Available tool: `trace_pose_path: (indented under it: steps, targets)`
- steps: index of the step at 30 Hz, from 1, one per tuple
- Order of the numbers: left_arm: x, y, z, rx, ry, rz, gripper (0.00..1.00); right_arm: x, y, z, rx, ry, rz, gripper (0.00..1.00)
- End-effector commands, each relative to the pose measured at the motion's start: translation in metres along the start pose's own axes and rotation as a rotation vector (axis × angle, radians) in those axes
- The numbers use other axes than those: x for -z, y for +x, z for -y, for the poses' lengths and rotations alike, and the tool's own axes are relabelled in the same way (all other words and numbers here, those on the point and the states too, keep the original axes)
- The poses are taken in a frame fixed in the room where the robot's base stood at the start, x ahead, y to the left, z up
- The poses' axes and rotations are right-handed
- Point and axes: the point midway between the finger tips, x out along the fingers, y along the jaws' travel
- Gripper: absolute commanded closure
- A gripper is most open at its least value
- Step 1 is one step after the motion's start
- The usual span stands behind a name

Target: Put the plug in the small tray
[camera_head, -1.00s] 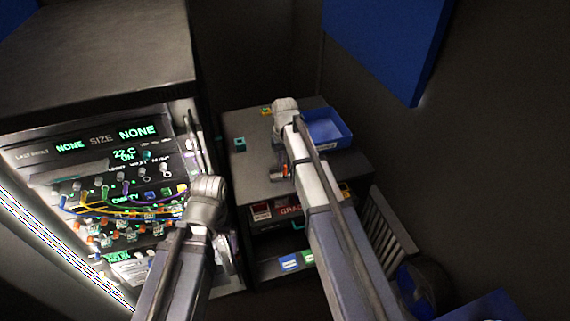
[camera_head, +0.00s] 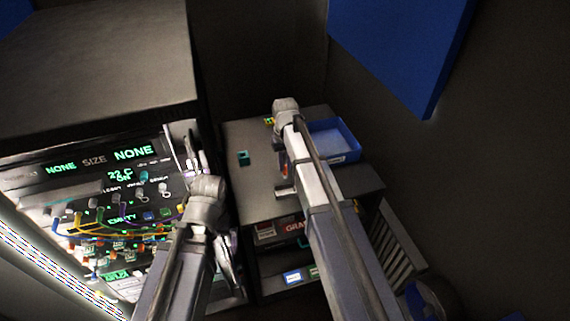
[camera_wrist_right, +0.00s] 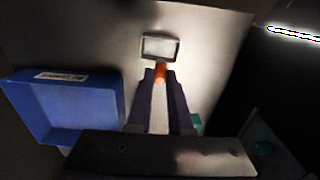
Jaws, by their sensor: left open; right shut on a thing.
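My right gripper (camera_wrist_right: 159,82) is shut on the orange plug (camera_wrist_right: 160,72), whose end sticks out past the fingertips. In the head view only a bit of orange (camera_head: 285,170) shows beside my right arm. The small tray (camera_wrist_right: 146,47), a shallow light-grey rectangle, lies on the dark counter just beyond the fingertips in the right wrist view. I cannot tell the height of the plug over the counter. In the head view the tray is partly hidden by my right arm.
A blue bin (camera_wrist_right: 60,110) stands on the counter, also in the head view (camera_head: 352,142). A teal block (camera_head: 243,158) lies on the counter's left part. The lit panel (camera_head: 110,180) with cables is at the left. A drawer front and shelf are below the counter.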

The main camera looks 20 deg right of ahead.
Motion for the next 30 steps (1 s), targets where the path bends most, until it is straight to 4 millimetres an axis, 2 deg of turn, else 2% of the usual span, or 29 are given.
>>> trace_pose_path:
  steps: [8, 30]
  targets:
    - [0.001, 0.013, -0.001, 0.0, -0.001, 0.0, 0.0, 0.0, 0.013, 0.0, 0.0, 0.0, 0.0, 1.0]
    - [0.005, 0.068, -0.006, 0.0, -0.004, -0.003, 0.0, 0.0, 0.068, 0.0, 0.0, 0.0, 0.0, 1.0]
